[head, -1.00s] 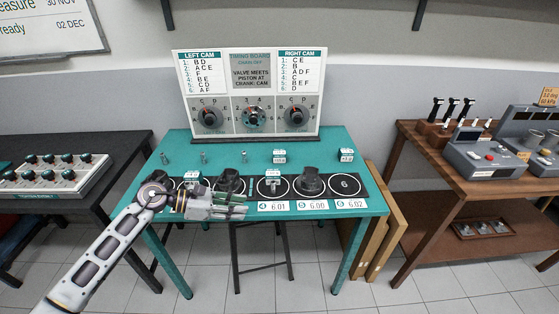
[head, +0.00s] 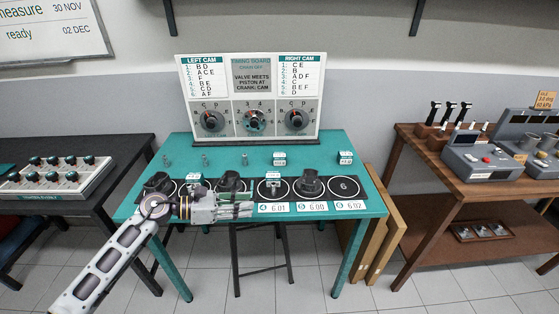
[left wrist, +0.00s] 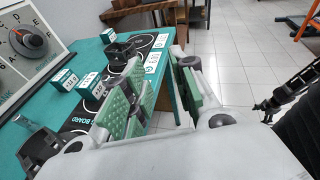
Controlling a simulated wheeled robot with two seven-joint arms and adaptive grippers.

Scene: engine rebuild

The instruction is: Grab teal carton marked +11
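Several small white-and-teal cartons stand on the teal table (head: 220,148). One carton (head: 279,158) is at the back middle, one (head: 345,157) at the back right, and one (head: 272,181) is on the dark strip's ring. Their marks are too small to read, so I cannot tell which is +11. My left gripper (head: 250,205) is at the table's front edge, left of the white number labels, apart from these cartons. In the left wrist view, its green-padded fingers (left wrist: 166,98) are spread, with nothing seen between them. Cartons also show there, beyond the fingers (left wrist: 90,84).
Black round parts (head: 230,181) and (head: 310,183) stand on the dark strip, with small metal pieces (head: 205,160) behind. The timing board (head: 250,100) rises at the back. A wooden bench (head: 440,165) is right, a dark table (head: 110,160) left. The ring marked 6 (head: 343,186) is empty.

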